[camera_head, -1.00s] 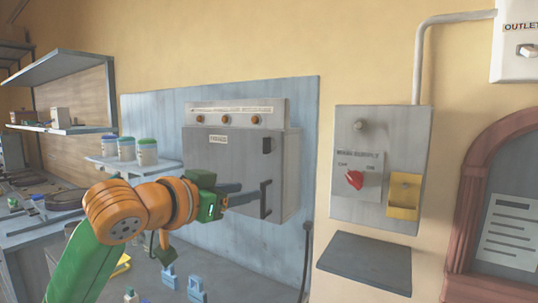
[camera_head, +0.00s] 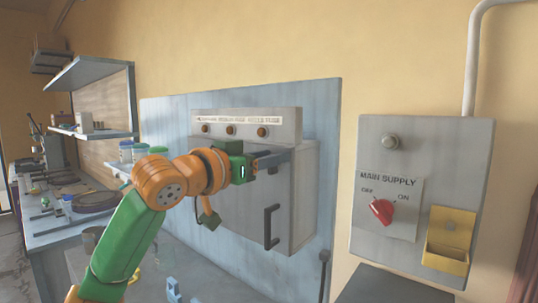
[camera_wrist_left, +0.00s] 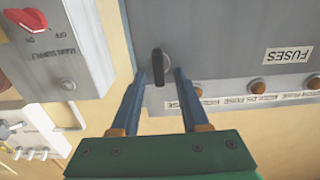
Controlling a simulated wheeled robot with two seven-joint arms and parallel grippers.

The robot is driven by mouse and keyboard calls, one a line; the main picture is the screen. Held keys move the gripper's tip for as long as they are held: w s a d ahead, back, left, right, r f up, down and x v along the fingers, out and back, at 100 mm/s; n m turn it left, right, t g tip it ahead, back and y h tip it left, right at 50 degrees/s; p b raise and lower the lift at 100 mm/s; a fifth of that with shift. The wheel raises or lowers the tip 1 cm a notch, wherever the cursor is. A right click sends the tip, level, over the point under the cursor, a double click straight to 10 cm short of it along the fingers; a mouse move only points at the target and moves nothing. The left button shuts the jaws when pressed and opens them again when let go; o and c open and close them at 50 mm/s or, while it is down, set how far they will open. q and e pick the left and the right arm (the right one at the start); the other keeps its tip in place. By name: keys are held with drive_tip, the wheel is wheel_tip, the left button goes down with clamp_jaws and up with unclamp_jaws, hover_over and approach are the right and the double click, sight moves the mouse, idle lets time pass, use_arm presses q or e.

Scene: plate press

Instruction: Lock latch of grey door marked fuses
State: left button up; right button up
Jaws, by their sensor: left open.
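The grey fuses door (camera_head: 238,215) is the front of a grey box on a blue-grey wall board and looks closed. Its dark upright handle (camera_head: 271,228) is at the right side. The FUSES label (camera_wrist_left: 288,55) shows upside down in the left wrist view. The latch, a dark knob (camera_wrist_left: 158,62), sits near the door's edge; in the head view my arm and gripper largely cover that area. My left gripper (camera_head: 284,157) is open at the door's upper right. In the left wrist view its fingertips (camera_wrist_left: 160,76) lie on either side of the knob; contact is unclear.
A main supply box (camera_head: 420,170) with a red switch (camera_head: 382,211) and a yellow holder (camera_head: 449,240) is on the wall to the right. A strip with several brown knobs (camera_head: 246,125) tops the fuse box. Shelves and a cluttered bench (camera_head: 60,240) are at the left.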

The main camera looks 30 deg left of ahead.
use_arm(q)
drive_tip(key=shift+s+r, duration=0.15)
drive_tip(key=shift+s, duration=0.15)
clamp_jaws()
drive_tip(key=shift+a+f+n+b, duration=0.25)
drive_tip(key=shift+a+f+n, duration=0.1)
drive_tip(key=shift+n, duration=2.6)
drive_tip(key=shift+a+f+n+b, duration=0.25)
drive_tip(key=shift+a+f+n, duration=0.05)
drive_tip(key=shift+n, duration=2.6)
drive_tip(key=shift+a+f+n+b, duration=0.25)
drive_tip(key=shift+a+f+n, duration=0.1)
drive_tip(key=shift+n, duration=2.6)
